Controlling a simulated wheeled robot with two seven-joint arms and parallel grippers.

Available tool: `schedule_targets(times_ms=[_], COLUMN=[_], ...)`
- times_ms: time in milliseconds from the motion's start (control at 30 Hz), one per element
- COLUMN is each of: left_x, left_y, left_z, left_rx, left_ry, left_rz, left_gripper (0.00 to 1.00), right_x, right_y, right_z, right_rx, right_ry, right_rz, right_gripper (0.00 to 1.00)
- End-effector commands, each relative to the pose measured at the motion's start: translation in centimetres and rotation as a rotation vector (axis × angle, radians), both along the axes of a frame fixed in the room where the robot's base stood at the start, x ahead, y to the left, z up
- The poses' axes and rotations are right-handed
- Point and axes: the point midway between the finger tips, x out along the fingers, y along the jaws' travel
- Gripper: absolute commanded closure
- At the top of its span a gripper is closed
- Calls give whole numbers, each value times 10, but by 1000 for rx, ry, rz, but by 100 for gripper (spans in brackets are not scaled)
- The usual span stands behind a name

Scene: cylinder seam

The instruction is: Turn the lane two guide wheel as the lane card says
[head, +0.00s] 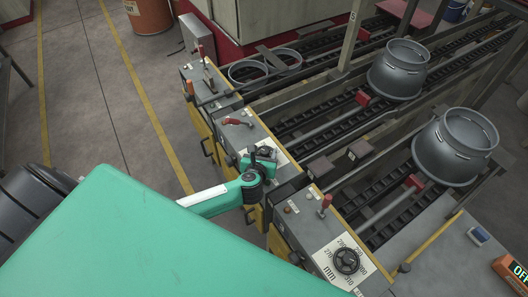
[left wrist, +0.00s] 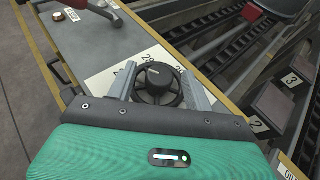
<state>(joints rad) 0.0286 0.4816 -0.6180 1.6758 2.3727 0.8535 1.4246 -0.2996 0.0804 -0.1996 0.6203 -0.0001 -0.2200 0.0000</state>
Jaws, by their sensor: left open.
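My left gripper (head: 264,158) is above the middle console (head: 236,128) in the head view, where it hides most of that console's wheel. In the left wrist view, the black guide wheel (left wrist: 157,84) lies between the two grey fingers of my left gripper (left wrist: 158,72). The fingers are spread, one on each side of the wheel; I cannot tell whether they touch it. A white dial plate (left wrist: 107,86) with partly hidden numbers lies under the wheel. A second black wheel (head: 346,261) on a white dial is on the near console. No lane card is readable. My right gripper is not in view.
Red-handled levers (head: 325,203) stand on the consoles. Grey cylinders (head: 455,146) rest on the chain lanes to the right. Floor at left is mostly clear.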

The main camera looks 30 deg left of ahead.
Motion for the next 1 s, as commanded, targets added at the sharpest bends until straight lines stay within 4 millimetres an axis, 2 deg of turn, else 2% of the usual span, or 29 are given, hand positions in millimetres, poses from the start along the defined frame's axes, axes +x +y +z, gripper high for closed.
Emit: schedule_targets(times_ms=[233,267,467,767,1000], left_x=[1,1,1,0,0], left_y=[0,0,0,1,4], left_z=[0,0,0,1,3], left_rx=[0,0,0,1,2], left_ry=[0,0,0,0,0], left_rz=[0,0,0,-26,-146], left_gripper=[48,52,91,93,93], right_x=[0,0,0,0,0], right_y=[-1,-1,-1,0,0], right_z=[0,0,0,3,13], right_rx=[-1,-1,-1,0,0], right_ry=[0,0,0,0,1], right_rz=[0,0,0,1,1], right_gripper=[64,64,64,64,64])
